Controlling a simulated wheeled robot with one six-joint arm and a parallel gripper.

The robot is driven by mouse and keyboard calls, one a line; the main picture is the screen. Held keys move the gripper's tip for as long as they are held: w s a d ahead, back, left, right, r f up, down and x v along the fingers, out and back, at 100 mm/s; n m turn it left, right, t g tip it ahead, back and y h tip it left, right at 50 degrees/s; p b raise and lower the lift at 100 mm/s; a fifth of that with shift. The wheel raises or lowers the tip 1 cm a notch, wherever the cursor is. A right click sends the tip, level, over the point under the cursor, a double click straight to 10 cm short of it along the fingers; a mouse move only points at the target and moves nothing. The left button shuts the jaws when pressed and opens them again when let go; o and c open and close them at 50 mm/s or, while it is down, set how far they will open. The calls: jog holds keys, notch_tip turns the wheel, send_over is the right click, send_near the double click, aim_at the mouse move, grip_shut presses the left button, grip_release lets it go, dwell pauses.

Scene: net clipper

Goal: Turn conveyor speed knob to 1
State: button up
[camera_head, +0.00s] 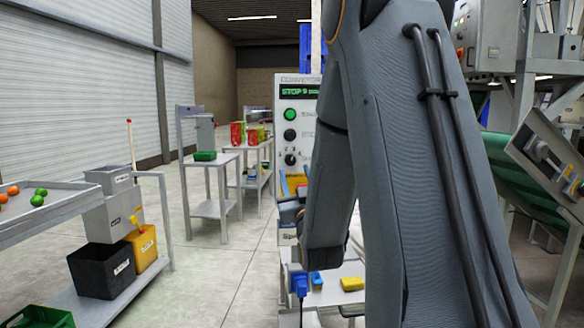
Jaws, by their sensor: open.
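A light grey control panel (284,120) stands just left of my arm, its right part hidden behind the arm. Its top label seems to read CONVEYOR, and a dark display (299,92) with green text seems to read STOP and a digit. Below are a green round button (290,114), a black round control (290,135) and, lowest, a black knob (291,159) with a light mark. The knob's exact setting is too small to read. My grey arm fills the middle right and bends down below the panel. I cannot make out my gripper's fingers.
Below the panel, a small surface holds a yellow block (352,284) and a blue piece (316,279). A left cart carries a black bin (102,268), a yellow bin (143,247) and fruit. A small table (210,175) stands behind. Machinery (552,150) is close right. Floor between is clear.

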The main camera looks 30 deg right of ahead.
aim_at(291, 163)
jog(key=x, duration=0.4)
jog(key=shift+w+r+p, duration=0.15)
jog(key=shift+w+p, duration=0.25)
jog(key=c, duration=1)
